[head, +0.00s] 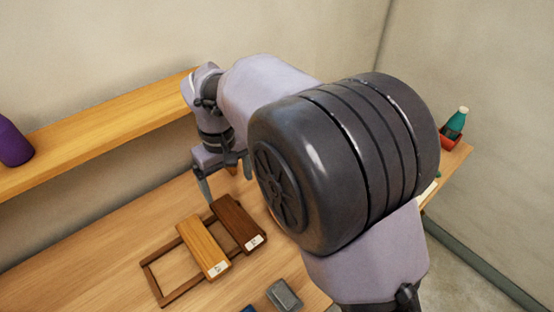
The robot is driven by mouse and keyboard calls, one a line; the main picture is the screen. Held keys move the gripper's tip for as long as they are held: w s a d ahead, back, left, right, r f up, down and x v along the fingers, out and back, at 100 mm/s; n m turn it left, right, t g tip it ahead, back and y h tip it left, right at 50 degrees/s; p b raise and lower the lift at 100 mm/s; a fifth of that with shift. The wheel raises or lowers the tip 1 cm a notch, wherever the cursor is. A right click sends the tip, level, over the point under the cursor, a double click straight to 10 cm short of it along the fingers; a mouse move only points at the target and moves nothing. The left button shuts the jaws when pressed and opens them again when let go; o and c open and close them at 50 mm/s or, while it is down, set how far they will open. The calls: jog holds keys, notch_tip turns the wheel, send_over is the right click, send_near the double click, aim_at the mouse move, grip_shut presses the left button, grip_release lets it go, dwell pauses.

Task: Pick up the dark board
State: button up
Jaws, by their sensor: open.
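The dark board (237,222) is a dark brown wooden block with a white label at its near end. It lies beside a lighter, yellowish board (203,246), which also has a white label. Both rest over a brown wooden frame (154,282) on the table. My gripper (226,187) is open, pointing down, just behind the far end of the dark board. The gripper appears above the board and holds nothing.
The wooden table (100,254) is clear to the left. A shelf (100,131) along the wall holds a purple bottle (13,142). A grey box (284,295) lies near the front edge. A green bottle (456,122) stands in a red tray (449,138) at right.

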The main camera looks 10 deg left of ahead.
jog(key=b, duration=0.5)
send_over(236, 220)
jog(key=s, duration=0.1)
notch_tip(236, 220, down, 13)
jog(key=shift+s+r, duration=0.1)
jog(key=shift+r, duration=0.1)
jog(key=f+b, duration=0.1)
jog(key=f, duration=0.1)
jog(key=w+f+b, duration=0.1)
jog(key=f+b, duration=0.1)
jog(key=f, duration=0.1)
jog(key=shift+f, duration=0.2)
jog(key=shift+r, duration=0.2)
jog(key=shift+c, duration=0.9)
jog(key=c, duration=1.5)
